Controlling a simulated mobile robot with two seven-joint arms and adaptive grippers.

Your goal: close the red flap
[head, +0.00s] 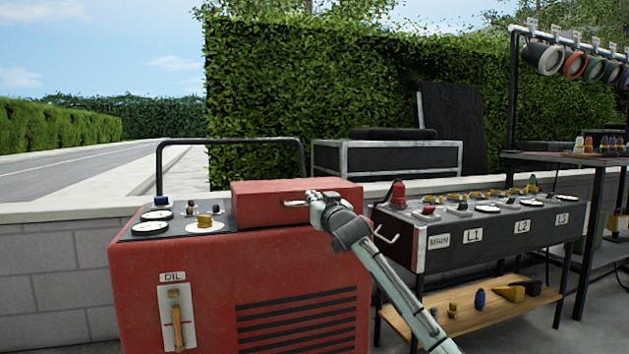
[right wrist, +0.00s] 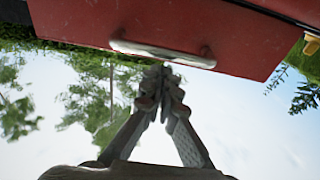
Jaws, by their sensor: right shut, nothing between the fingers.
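The red flap (head: 262,213) is a box-shaped red cover with a pale bar handle (head: 294,204) on its front face. It sits on the top right of a red machine (head: 200,270). In the right wrist view the red flap (right wrist: 240,38) fills the top, with its handle (right wrist: 162,53) across the middle. My right gripper (head: 313,197) is at the right end of the handle; in its wrist view the fingertips (right wrist: 160,72) are shut and empty, close to the handle. I cannot tell whether they touch it. My left gripper is not in view.
The machine's top has dials and a yellow knob (head: 205,220), with a black rail (head: 230,142) behind. A black control panel (head: 480,215) on legs stands close at right, above a wooden shelf (head: 470,312) with small items. Open space lies left beyond a low wall (head: 55,270).

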